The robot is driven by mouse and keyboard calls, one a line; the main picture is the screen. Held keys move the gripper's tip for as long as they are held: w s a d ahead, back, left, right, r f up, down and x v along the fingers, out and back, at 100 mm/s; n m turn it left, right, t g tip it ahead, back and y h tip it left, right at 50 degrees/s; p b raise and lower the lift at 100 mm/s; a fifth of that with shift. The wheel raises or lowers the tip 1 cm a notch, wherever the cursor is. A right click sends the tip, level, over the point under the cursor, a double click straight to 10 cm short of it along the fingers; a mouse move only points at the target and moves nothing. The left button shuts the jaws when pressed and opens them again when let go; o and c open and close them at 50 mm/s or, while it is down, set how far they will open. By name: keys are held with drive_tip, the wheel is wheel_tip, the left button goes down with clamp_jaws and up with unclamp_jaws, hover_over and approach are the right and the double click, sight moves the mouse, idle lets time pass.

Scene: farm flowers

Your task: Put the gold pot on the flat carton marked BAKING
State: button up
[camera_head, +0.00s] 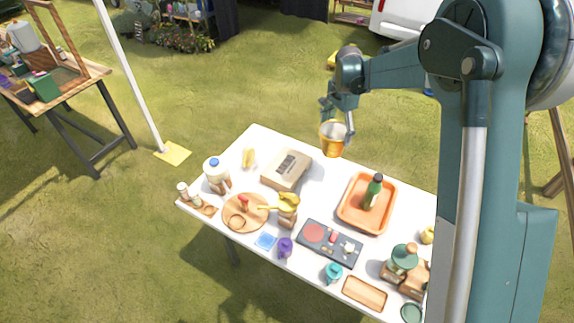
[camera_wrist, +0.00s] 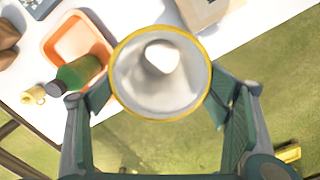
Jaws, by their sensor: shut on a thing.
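The gold pot (camera_head: 333,139) is held in my gripper (camera_head: 338,122), raised above the back edge of the white table. In the wrist view my gripper (camera_wrist: 161,110) has a finger on each side of the pot (camera_wrist: 122,96), which shows its gold rim and pale inside. The flat carton (camera_head: 287,170) lies on the table to the left of and below the pot in the head view; dark print shows on its top, too small to read. Part of the carton (camera_wrist: 204,12) also shows at the top of the wrist view. Its top looks bare.
An orange tray (camera_head: 344,217) with a green bottle (camera_head: 372,190) stands right of the carton. A yellow item (camera_head: 249,158) stands to its left.

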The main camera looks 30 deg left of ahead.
drive_tip(key=s+a+n, duration=0.1)
drive_tip(key=s+a, duration=0.3)
drive_tip(key=a, duration=0.4)
drive_tip(key=s+a+r+n+p, duration=0.1)
drive_tip(key=s+a+n, duration=0.1)
drive_tip(key=s+a, duration=0.3)
drive_tip(key=a, duration=0.3)
drive_tip(key=shift+a+r+n, duration=0.2)
drive_tip(key=shift+a+n, duration=0.1)
drive_tip(key=shift+a, duration=0.05)
wheel_tip(320, 180, down, 6)
drive_tip(key=shift+w+f, duration=0.1)
drive_tip(key=shift+f, duration=0.1)
drive_tip(key=shift+f+p, duration=0.35)
drive_tip(key=shift+f, duration=1.45)
drive_tip(key=shift+f, duration=0.15)
drive_tip(key=o, duration=1.3)
drive_tip(key=shift+c, duration=0.2)
